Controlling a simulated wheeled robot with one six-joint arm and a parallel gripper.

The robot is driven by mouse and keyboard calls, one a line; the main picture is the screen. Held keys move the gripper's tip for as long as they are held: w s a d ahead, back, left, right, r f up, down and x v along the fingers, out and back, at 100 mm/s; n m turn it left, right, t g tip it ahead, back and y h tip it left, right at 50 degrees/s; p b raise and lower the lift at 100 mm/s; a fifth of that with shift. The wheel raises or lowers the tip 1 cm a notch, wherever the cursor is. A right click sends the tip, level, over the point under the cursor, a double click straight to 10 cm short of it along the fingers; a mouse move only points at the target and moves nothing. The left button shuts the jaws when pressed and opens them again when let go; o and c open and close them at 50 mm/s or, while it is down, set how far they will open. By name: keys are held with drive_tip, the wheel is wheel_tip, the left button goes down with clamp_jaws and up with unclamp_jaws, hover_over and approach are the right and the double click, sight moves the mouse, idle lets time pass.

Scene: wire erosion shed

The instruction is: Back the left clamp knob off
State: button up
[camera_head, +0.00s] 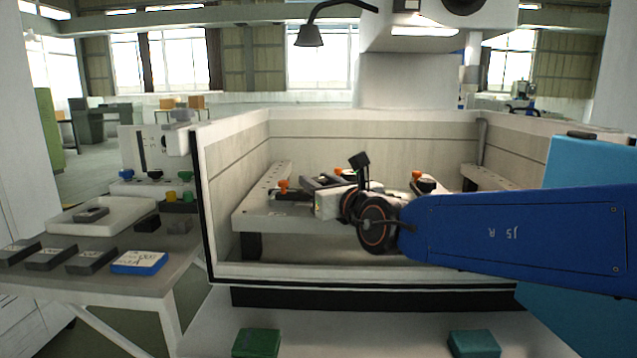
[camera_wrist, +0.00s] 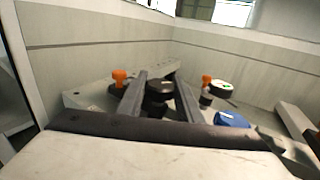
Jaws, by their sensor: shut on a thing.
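My gripper (camera_wrist: 160,80) reaches into the machine tank with a finger on each side of the round black left clamp knob (camera_wrist: 159,90). It is shut on that knob. In the head view my gripper (camera_head: 316,184) is at the work table beside the left clamp, seen side-on, and I cannot make out the knob there. An orange-topped post (camera_wrist: 119,78) of the left clamp stands just left of the fingers. The right clamp's orange post (camera_wrist: 206,80) and its round knob with a pale top (camera_wrist: 221,88) stand to the right, apart from the fingers.
The tank wall (camera_head: 235,150) rises around the clamps. A blue piece (camera_wrist: 231,119) lies close to the right finger in the wrist view. Outside, a side bench carries a white tray (camera_head: 75,226), dark blocks (camera_head: 90,261) and a blue block (camera_head: 140,262).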

drive_tip(key=shift+r, duration=0.1)
drive_tip(key=o, duration=1)
drive_tip(key=shift+a, duration=0.1)
drive_tip(key=shift+o, duration=0.2)
drive_tip(key=shift+s, duration=0.1)
drive_tip(key=v, duration=1.7)
